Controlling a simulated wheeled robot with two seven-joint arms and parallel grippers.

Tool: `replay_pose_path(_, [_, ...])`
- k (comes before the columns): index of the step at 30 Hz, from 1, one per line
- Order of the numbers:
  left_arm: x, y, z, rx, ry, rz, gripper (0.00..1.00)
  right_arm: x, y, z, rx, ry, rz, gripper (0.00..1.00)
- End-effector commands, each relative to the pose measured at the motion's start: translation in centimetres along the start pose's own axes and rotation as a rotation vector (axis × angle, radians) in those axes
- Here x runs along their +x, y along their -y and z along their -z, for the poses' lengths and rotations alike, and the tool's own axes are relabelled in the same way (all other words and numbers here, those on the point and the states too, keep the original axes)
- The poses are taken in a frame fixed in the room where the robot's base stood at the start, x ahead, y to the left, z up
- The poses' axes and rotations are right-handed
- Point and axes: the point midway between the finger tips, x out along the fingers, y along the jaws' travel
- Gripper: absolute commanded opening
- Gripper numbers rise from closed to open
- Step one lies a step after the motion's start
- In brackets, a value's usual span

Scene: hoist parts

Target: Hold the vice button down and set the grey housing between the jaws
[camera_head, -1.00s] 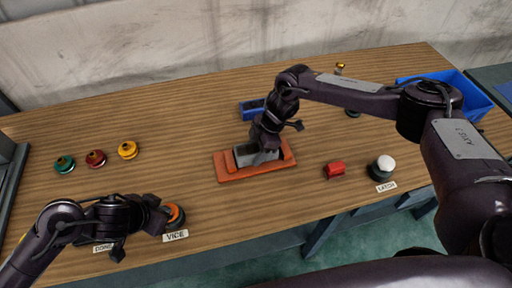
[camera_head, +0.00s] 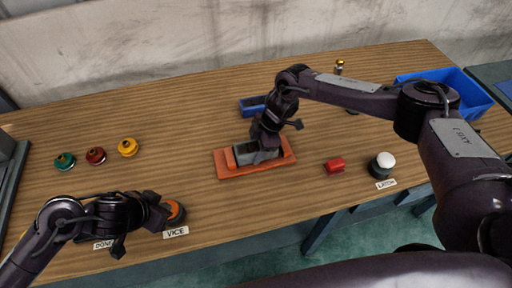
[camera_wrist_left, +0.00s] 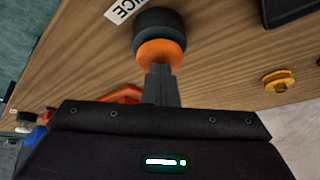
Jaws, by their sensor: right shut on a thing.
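The orange vice (camera_head: 230,171) lies mid-table, with jaws raised on its base. The grey housing (camera_head: 247,155) is between the jaws, low down and roughly level; I cannot tell whether it rests on the base. My right gripper (camera_head: 268,146) is shut on the housing from above, its fingertips partly hidden. The vice button (camera_head: 175,212) has an orange cap on a dark base, behind the "VICE" label. My left gripper (camera_head: 160,214) is at the button. In the left wrist view its shut fingers (camera_wrist_left: 160,76) meet the orange cap (camera_wrist_left: 158,53); how far the cap is pressed is unclear.
A blue block (camera_head: 251,106) lies behind the vice. A red block (camera_head: 333,166) and the white latch button (camera_head: 385,160) are to its right. Green (camera_head: 65,161), red (camera_head: 95,156) and yellow (camera_head: 128,147) knobs stand at left. A blue bin (camera_head: 470,98) is at back right.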

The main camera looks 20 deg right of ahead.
Motion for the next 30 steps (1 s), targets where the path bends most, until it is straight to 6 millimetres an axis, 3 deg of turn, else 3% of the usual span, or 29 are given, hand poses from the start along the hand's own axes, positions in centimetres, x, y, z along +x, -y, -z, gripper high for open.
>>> replay_pose_path(1, [0.2, -0.2, -0.4, 0.002, 0.01, -0.005, 0.0, 0.1, 0.0, 0.0, 0.0, 0.001, 0.001, 0.57])
replay_pose_path(6, [0.2, -0.2, -0.5, 0.002, 0.011, -0.005, 0.0, 0.1, 0.0, 0.0, 0.0, 0.001, 0.001, 0.79])
replay_pose_path(17, [0.2, -0.2, -0.5, 0.002, 0.011, -0.005, 0.0, -0.2, 0.0, 0.0, 0.0, 0.002, 0.0, 0.8])
replay_pose_path(23, [0.2, -0.2, -0.5, 0.002, 0.011, -0.005, 0.0, -2.6, -0.1, 1.0, -0.002, 0.0, -0.003, 0.8])
replay_pose_path(30, [0.2, -0.2, -0.5, 0.002, 0.011, -0.004, 0.0, -6.9, 0.0, 2.7, 0.0, -0.001, -0.001, 0.8])
